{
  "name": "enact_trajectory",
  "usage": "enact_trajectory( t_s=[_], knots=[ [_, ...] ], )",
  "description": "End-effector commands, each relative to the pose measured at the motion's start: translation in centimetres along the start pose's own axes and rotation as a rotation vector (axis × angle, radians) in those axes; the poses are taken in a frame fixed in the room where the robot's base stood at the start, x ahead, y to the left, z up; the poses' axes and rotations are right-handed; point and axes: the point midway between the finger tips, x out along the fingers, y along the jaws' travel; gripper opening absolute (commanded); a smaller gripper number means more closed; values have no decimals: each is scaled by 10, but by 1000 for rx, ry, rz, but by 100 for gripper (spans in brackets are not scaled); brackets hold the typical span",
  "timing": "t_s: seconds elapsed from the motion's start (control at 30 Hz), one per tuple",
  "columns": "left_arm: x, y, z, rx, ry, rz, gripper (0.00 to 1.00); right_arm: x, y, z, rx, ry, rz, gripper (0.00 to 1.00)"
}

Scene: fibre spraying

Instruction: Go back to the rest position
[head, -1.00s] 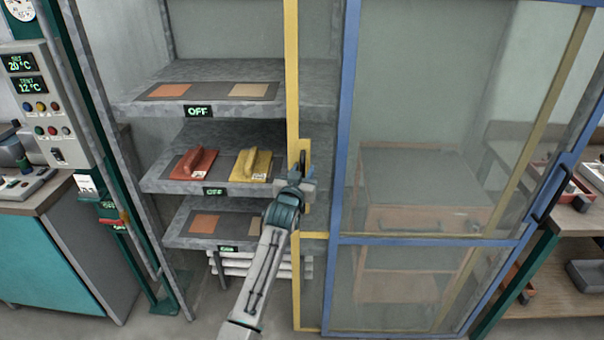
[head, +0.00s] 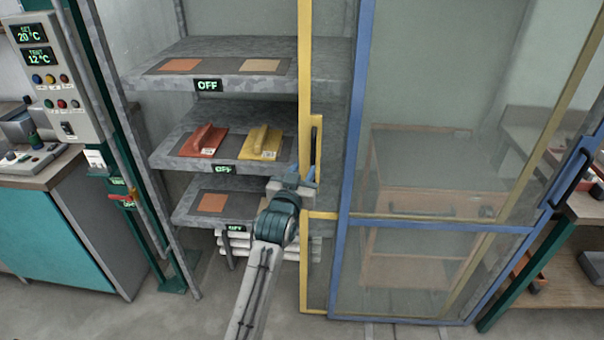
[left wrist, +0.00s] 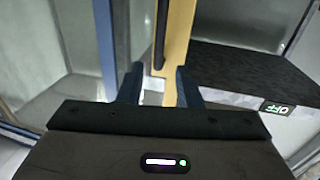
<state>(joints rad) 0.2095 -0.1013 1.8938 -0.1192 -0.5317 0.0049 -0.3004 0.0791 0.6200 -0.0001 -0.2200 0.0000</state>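My left gripper (head: 291,184) is in front of the cabinet, just left of the yellow sliding-door frame (head: 306,90) and below its dark handle (head: 315,148). In the left wrist view my left gripper (left wrist: 158,88) has its two fingers well apart, with nothing held between them. The yellow frame (left wrist: 174,45) and the dark handle (left wrist: 161,32) show beyond the fingertips; the handle looks clear of them. My right gripper is not in view.
Cabinet shelves hold a red float (head: 205,140) and a yellow float (head: 261,143) on the middle shelf (head: 168,160). A blue-framed glass door (head: 352,130) stands right. A control panel (head: 55,80) and teal bench (head: 60,230) stand left. Floor shows below the cabinet.

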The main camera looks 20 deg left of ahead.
Motion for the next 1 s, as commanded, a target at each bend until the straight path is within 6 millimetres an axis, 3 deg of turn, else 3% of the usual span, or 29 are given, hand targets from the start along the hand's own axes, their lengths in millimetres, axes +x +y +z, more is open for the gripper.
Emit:
enact_trajectory(
  t_s=[0.33,0.47,0.57,0.77,0.87,1.0],
  knots=[
    [1,0,2,0,-3,0,32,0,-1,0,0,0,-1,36],
    [3,0,33,7,-53,5,32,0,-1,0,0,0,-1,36],
    [2,0,90,17,-144,13,32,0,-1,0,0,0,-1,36],
    [-26,-6,241,40,-378,29,32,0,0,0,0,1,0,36],
    [-54,-11,313,48,-494,34,32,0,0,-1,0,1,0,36],
    [-107,-22,407,60,-651,38,32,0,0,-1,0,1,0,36]
  ],
)
